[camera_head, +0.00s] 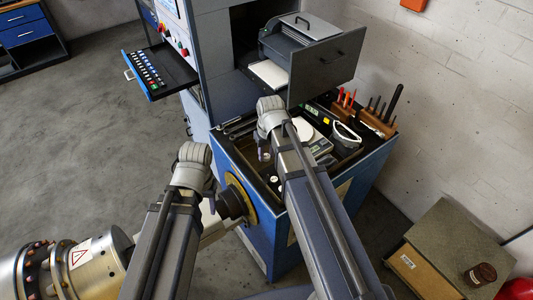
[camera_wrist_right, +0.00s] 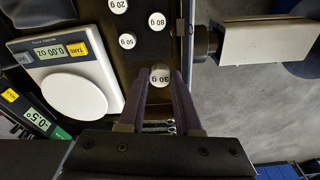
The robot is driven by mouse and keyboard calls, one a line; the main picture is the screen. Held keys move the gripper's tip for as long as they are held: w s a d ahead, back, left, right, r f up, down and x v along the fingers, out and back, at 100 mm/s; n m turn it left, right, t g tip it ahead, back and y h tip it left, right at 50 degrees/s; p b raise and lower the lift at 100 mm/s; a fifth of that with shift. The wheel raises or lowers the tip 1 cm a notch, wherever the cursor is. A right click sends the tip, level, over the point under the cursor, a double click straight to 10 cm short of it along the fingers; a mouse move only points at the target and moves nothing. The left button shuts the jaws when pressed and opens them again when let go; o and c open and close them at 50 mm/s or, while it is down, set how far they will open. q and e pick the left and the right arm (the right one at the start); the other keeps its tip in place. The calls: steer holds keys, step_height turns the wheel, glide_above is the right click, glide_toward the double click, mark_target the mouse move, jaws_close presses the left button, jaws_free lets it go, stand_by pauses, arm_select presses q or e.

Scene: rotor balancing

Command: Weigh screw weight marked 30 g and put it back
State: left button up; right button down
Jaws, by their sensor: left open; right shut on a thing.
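The screw weight (camera_wrist_right: 161,76), whose label appears to read 30 g, is between the fingertips of my right gripper (camera_wrist_right: 161,88) in the right wrist view. The gripper is shut on it; I cannot tell its height above the surface. The scale (camera_wrist_right: 48,48) is to the left, its round white pan (camera_wrist_right: 75,97) bare and its display at 0.00 oz. The scale also shows in the head view (camera_head: 318,146), partly hidden by my right arm. My left gripper (camera_head: 211,204) is open near the cabinet's left side in the head view, its fingers hard to make out.
Weights marked 20 g (camera_wrist_right: 119,6), 80 g (camera_wrist_right: 156,20) and 50 g (camera_wrist_right: 127,41) stand beyond the held one. A green-edged meter (camera_wrist_right: 32,112) lies beside the scale. Tool blocks (camera_head: 376,122) stand at the cabinet's back right. An open drawer (camera_head: 163,72) juts out at the upper left.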

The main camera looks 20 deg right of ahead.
mark_target(266, 156)
steer(key=shift+r+p, duration=3.05)
steer(key=shift+r, duration=0.55)
arm_select(q)
step_height(266, 156, up, 7)
arm_select(e)
steer(key=shift+f, duration=0.1)
